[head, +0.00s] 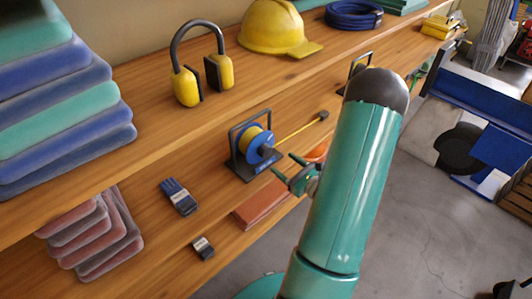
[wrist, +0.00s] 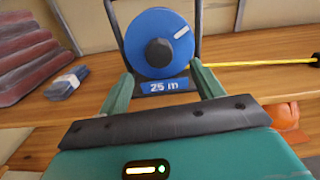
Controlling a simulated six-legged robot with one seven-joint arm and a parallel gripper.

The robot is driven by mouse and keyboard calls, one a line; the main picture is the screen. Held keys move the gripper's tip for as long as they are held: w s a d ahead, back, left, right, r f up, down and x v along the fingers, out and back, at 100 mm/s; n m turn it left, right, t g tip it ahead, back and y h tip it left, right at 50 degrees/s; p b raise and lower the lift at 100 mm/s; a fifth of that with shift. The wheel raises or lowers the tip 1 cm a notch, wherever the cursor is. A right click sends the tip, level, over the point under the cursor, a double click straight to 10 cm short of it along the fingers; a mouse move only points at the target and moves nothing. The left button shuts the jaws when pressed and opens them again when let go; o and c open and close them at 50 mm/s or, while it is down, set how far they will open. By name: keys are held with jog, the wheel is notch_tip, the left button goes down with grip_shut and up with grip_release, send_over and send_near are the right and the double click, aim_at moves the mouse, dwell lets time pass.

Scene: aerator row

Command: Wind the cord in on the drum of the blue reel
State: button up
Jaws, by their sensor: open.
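The blue reel (head: 255,143) stands upright in a dark frame on the lower wooden shelf. Its yellow cord (head: 300,130) runs out to the right along the shelf and ends in a dark plug (head: 323,115). In the wrist view the reel's blue drum face (wrist: 180,28) has a dark central hub (wrist: 158,52) and a white mark at upper right. The cord (wrist: 255,64) leaves to the right. My gripper (head: 282,164) is in front of the reel, apart from it. In the wrist view my gripper's green fingers (wrist: 163,82) are spread, with nothing held between them.
An orange-red object (head: 318,152), partly hidden by my arm, and a red-brown block (head: 261,205) lie near the shelf front. Yellow earmuffs (head: 188,87) and a hard hat (head: 275,28) sit on the upper shelf.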

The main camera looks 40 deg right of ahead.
aim_at(268, 152)
jog(key=w, duration=0.8)
jog(key=shift+w+a, duration=0.25)
jog(key=shift+w, duration=0.1)
jog(key=shift+c, duration=0.5)
jog(key=c, duration=0.9)
jog(key=shift+m, duration=0.3)
